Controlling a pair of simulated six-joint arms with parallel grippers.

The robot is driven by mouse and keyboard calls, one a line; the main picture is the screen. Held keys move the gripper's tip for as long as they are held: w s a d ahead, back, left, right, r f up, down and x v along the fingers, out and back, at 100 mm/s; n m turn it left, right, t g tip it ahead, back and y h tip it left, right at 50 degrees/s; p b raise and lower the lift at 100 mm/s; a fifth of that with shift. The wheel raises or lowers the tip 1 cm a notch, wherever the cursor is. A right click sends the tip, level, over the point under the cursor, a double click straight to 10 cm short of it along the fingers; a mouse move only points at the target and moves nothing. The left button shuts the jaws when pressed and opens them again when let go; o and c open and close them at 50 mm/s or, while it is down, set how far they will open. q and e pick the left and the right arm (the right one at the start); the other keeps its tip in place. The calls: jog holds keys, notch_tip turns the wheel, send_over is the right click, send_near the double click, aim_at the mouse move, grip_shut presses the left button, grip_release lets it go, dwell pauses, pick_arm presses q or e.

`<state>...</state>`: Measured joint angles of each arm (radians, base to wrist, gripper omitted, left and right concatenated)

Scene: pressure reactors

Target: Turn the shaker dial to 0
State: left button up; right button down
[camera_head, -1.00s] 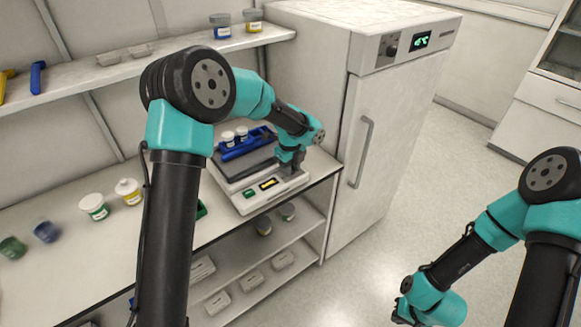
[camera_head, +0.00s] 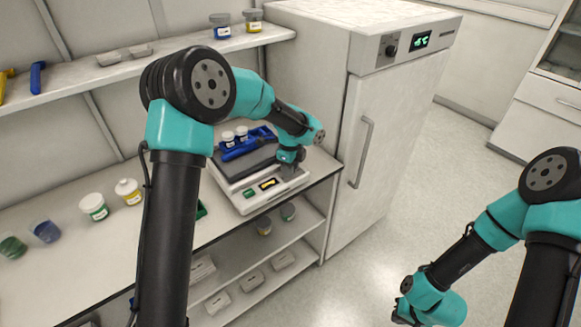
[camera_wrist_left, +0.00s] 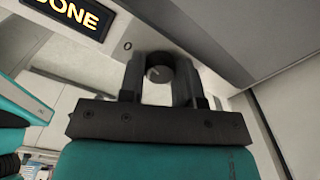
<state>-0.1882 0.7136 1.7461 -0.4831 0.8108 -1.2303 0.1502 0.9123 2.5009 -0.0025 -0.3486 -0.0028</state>
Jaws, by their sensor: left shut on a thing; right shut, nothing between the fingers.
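The shaker (camera_head: 240,197) is a white and grey machine on the bench, with a blue rack (camera_head: 246,142) on its platform holding white-capped jars. Its display (camera_wrist_left: 72,12) reads "ONE" with the left part cut off in the left wrist view. A "0" mark is printed to the left of the dial. My left gripper (camera_head: 288,172) is down at the front right of the shaker. In the left wrist view its fingers are shut on the dark round dial (camera_wrist_left: 158,72), one on each side; a light pointer line shows on the dial.
A tall white cabinet (camera_head: 385,150) with a handle stands right of the bench. Several jars, such as the green-labelled jar (camera_head: 94,207), stand on the bench at left. A shelf (camera_head: 130,66) runs above. Open floor lies at right.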

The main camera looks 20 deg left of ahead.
pick_arm(q)
jog(key=o, duration=0.6)
jog(key=shift+r, duration=0.1)
notch_tip(320, 180, up, 17)
jog(key=shift+r, duration=0.15)
dwell(0.3)
